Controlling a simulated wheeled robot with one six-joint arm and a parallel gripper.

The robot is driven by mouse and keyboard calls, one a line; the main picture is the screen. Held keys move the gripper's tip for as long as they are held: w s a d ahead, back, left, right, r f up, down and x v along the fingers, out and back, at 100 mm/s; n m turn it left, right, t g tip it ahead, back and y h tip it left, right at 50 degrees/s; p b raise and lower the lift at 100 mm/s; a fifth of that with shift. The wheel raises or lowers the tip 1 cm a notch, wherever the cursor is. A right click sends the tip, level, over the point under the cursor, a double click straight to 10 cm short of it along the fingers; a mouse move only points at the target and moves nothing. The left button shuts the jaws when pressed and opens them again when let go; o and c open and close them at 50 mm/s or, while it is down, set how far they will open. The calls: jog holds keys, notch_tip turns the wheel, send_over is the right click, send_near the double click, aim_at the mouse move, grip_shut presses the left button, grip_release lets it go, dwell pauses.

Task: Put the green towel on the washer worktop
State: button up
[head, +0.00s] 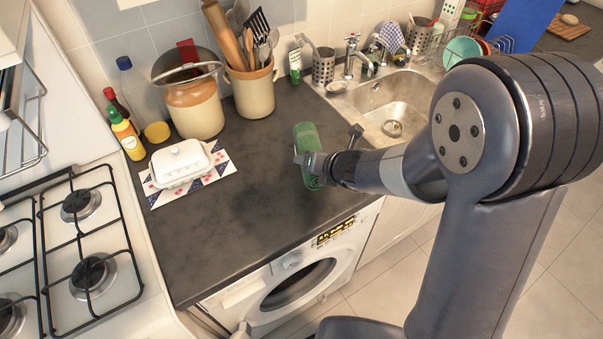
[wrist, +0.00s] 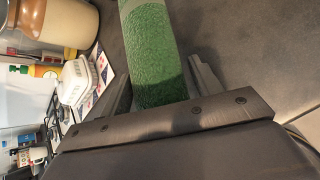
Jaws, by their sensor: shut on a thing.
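The green towel (head: 307,140) is a rolled or folded green bundle at the right part of the dark worktop (head: 245,215) above the washer (head: 300,275). My gripper (head: 310,166) is shut on the towel, with a finger on each side of it. In the wrist view the textured green towel (wrist: 158,65) extends up from between the fingers of my gripper (wrist: 160,85). The towel is over the worktop, close to the sink side. I cannot tell whether its underside touches the surface.
A white butter dish (head: 180,163) sits on a patterned mat at the left. Jars, bottles and a utensil crock (head: 251,90) stand along the back. The sink (head: 385,105) is at the right and the gas hob (head: 85,240) at the left. The worktop's middle and front are clear.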

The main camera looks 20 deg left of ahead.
jog(key=shift+f+b, duration=0.6)
jog(key=shift+f, duration=1.95)
jog(key=shift+f+b, duration=0.25)
jog(key=shift+b, duration=0.05)
jog(key=o, duration=1.1)
jog(key=shift+r, duration=0.1)
jog(key=shift+r+p, duration=0.1)
jog(key=shift+p, duration=0.2)
